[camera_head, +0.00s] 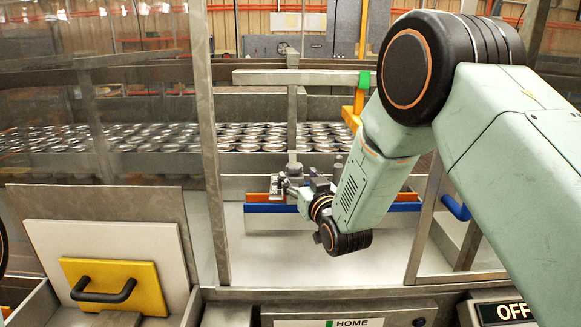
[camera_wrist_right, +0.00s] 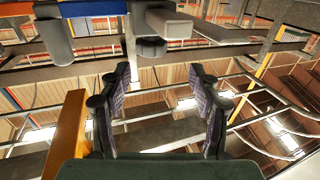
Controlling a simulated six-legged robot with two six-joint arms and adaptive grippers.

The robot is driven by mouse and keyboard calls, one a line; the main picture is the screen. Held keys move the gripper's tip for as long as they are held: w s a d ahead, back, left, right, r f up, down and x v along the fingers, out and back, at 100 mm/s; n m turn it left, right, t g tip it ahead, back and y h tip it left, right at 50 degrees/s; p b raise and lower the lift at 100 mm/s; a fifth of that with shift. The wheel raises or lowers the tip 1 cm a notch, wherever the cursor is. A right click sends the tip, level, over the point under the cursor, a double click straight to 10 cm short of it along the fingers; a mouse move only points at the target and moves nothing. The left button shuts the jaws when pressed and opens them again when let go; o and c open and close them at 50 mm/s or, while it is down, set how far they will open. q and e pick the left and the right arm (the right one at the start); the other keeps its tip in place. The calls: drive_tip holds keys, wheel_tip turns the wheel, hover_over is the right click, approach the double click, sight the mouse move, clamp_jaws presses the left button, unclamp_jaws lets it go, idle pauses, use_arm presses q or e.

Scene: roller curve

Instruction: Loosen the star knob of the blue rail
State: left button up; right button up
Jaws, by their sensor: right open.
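The blue rail (camera_head: 270,208) runs low across the opening of the machine, with an orange rail (camera_head: 263,197) just behind it. In the head view my right gripper (camera_head: 284,184) is at the rails, beside the foot of a grey upright post (camera_head: 292,125). In the right wrist view my right gripper (camera_wrist_right: 154,76) is open, with nothing between its fingers. A blue strip (camera_wrist_right: 85,8) and grey rounded fittings (camera_wrist_right: 150,48) show beyond the fingertips. I cannot tell which fitting is the star knob; the gripper partly hides this area. My left gripper is out of view.
Many round metal cans (camera_head: 150,138) fill the conveyor behind. A grey crossbar (camera_head: 295,77) spans above. Frame posts (camera_head: 207,140) bound the opening. A yellow panel with a black handle (camera_head: 105,288) is at front left. The bare floor (camera_head: 265,262) before the rail is clear.

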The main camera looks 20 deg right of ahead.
sight(296, 171)
drive_tip(key=w, duration=0.1)
drive_tip(key=w+d+f, duration=0.1)
drive_tip(key=w, duration=0.1)
drive_tip(key=w+d, duration=0.1)
drive_tip(key=w, duration=0.1)
drive_tip(key=shift+w+f+p, duration=0.2)
drive_tip(key=shift+w+p, duration=0.05)
drive_tip(key=shift+p, duration=0.05)
drive_tip(key=shift+w+a+r, duration=0.1)
drive_tip(key=shift+w+a, duration=0.05)
drive_tip(key=shift+a, duration=0.05)
drive_tip(key=shift+a+r, duration=0.5)
drive_tip(key=shift+a, duration=0.2)
drive_tip(key=shift+w+d+f, duration=0.4)
drive_tip(key=shift+d+f, duration=0.15)
drive_tip(key=shift+d, duration=0.25)
drive_tip(key=shift+c, duration=1.4)
drive_tip(key=shift+s+a+r, duration=0.35)
drive_tip(key=shift+a, duration=0.3)
drive_tip(key=c, duration=0.4)
drive_tip(key=shift+d, duration=0.35)
drive_tip(key=c, duration=0.3)
drive_tip(key=shift+f, duration=0.1)
drive_tip(key=shift+c, duration=1)
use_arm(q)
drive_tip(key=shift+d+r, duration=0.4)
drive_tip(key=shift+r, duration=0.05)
use_arm(e)
drive_tip(key=shift+a, duration=0.2)
